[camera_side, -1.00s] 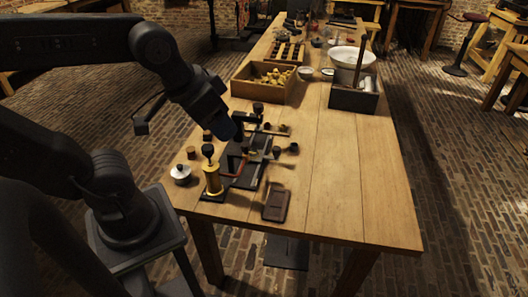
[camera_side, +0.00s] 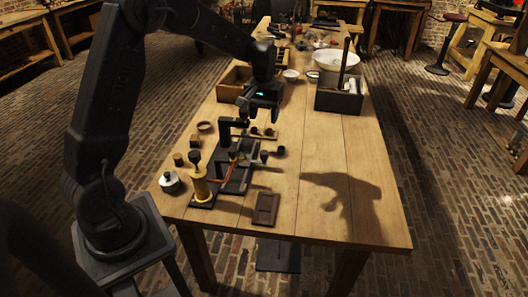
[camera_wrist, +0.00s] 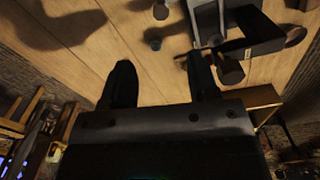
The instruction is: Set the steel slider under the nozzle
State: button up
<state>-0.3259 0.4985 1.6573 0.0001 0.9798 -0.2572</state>
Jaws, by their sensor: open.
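A dark fixture (camera_side: 232,182) on the near left of the table carries a brass cylinder (camera_side: 200,184) with a black knob and a black bracket (camera_side: 226,132) behind it. In the wrist view a grey metal channel piece (camera_wrist: 207,22) shows at the top; it may be the steel slider, but I cannot tell for sure. I cannot pick out the nozzle with certainty. My gripper (camera_side: 260,114) is open and points down above the table, just behind and right of the bracket. Its two fingers, apart with nothing between them, show in the wrist view (camera_wrist: 162,78).
A wooden box (camera_side: 232,86) and a dark box (camera_side: 338,101) with a white bowl (camera_side: 336,60) stand farther back. The table's right side is clear.

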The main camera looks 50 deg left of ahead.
aim_at(264, 153)
notch_tip(264, 153, down, 14)
jog(key=shift+a+f, duration=0.1)
dwell(0.5)
jog(key=shift+c, duration=0.5)
grip_shut()
